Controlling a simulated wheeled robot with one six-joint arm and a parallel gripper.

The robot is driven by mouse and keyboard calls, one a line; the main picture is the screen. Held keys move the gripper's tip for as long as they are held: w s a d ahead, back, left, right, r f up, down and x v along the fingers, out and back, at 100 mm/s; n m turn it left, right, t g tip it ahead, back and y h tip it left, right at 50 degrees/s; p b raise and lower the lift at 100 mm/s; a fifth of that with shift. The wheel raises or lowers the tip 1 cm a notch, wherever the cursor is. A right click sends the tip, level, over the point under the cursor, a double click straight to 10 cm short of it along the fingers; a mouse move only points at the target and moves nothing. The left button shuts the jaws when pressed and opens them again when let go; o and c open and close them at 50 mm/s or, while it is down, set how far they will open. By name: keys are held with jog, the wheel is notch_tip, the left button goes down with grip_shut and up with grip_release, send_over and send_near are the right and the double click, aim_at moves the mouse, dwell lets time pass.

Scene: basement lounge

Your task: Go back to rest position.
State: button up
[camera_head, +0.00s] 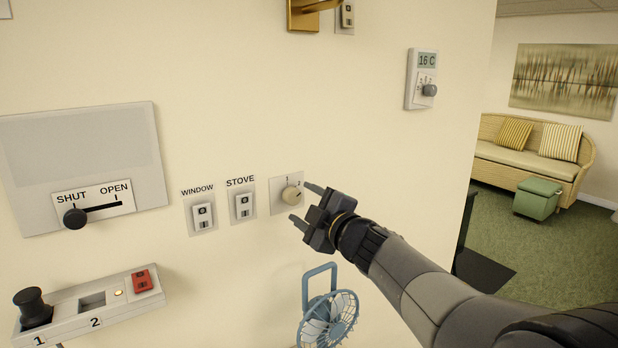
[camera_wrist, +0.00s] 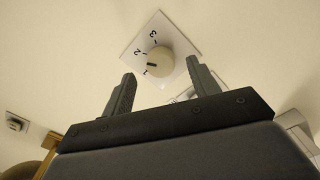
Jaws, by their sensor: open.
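My gripper (camera_head: 305,205) is open in front of the wall, at a round cream knob (camera_head: 291,195) on a white plate. In the head view its two fingers point at the knob, one above and one below it. In the wrist view the fingers (camera_wrist: 157,90) stand apart, with the knob (camera_wrist: 160,61) showing beyond and between them. Nothing is held. The knob's plate is marked 1, 2 and 3, and the dark mark on the knob is near 1. I cannot tell whether a finger touches the knob. My arm reaches in from the lower right.
Left of the knob are the STOVE switch (camera_head: 243,206), the WINDOW switch (camera_head: 203,216) and a SHUT/OPEN slider (camera_head: 75,217). A control box (camera_head: 60,318) is lower left. A blue fan (camera_head: 328,318) is below my gripper. A thermostat (camera_head: 421,80) is above right. A sofa (camera_head: 530,160) stands beyond the wall edge.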

aim_at(295, 199)
jog(key=x, duration=0.3)
jog(key=shift+a, duration=0.1)
jog(key=m+p, duration=0.1)
jog(key=m, duration=0.2)
jog(key=shift+s+r+p, duration=0.15)
jog(key=shift+p, duration=0.25)
jog(key=m+p, duration=0.1)
jog(key=m, duration=0.3)
jog(key=shift+p, duration=0.4)
jog(key=m+p, duration=0.2)
jog(key=m, duration=0.3)
jog(key=v, duration=0.9)
jog(key=shift+b, duration=0.45)
jog(key=shift+f, duration=0.25)
